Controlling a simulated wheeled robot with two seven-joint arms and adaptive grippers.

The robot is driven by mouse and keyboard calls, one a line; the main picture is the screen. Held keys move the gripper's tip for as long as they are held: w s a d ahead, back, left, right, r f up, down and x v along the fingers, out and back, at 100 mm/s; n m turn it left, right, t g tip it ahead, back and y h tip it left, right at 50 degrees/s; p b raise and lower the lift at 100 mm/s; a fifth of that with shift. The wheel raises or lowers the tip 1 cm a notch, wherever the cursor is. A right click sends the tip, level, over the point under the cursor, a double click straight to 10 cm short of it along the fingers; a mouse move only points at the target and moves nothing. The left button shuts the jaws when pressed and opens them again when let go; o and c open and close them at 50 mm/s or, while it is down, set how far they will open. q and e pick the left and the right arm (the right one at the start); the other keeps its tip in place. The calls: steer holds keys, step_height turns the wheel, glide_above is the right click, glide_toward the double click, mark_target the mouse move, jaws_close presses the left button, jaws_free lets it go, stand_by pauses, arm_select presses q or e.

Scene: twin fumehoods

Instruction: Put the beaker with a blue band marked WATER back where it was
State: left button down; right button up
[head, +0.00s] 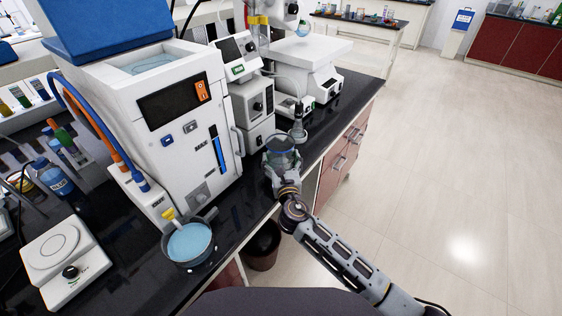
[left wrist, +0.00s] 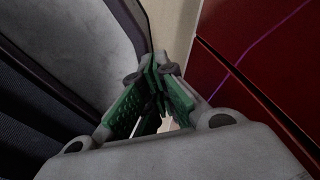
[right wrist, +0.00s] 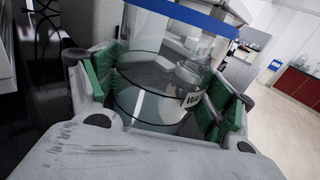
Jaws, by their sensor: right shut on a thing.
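The beaker (head: 283,150) is clear glass, with a blue band (right wrist: 185,14) near its top and a partly hidden label starting "WA" in the right wrist view. It holds clear liquid and looks roughly upright. My right gripper (head: 281,168) is shut around its sides, with a green pad on each side in the right wrist view. The beaker is at the front edge of the black bench (head: 258,188); I cannot tell whether it touches the top. My left gripper (left wrist: 162,80) is shut and empty, with its pads together, beside a red cabinet front (left wrist: 262,60).
A small glass flask (head: 298,130) stands just behind the beaker. White instruments (head: 250,100) line the bench behind it. A pan of blue liquid (head: 189,243) and a hotplate (head: 60,252) are nearer left. A dark bin (head: 262,247) is on the floor; the right floor is clear.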

steer(key=shift+f, duration=0.1)
stand_by(0.3)
steer(key=o, duration=1.6)
steer(key=shift+c, duration=0.2)
steer(key=s+d, duration=0.2)
steer(key=s, duration=1)
steer(key=shift+w, duration=0.1)
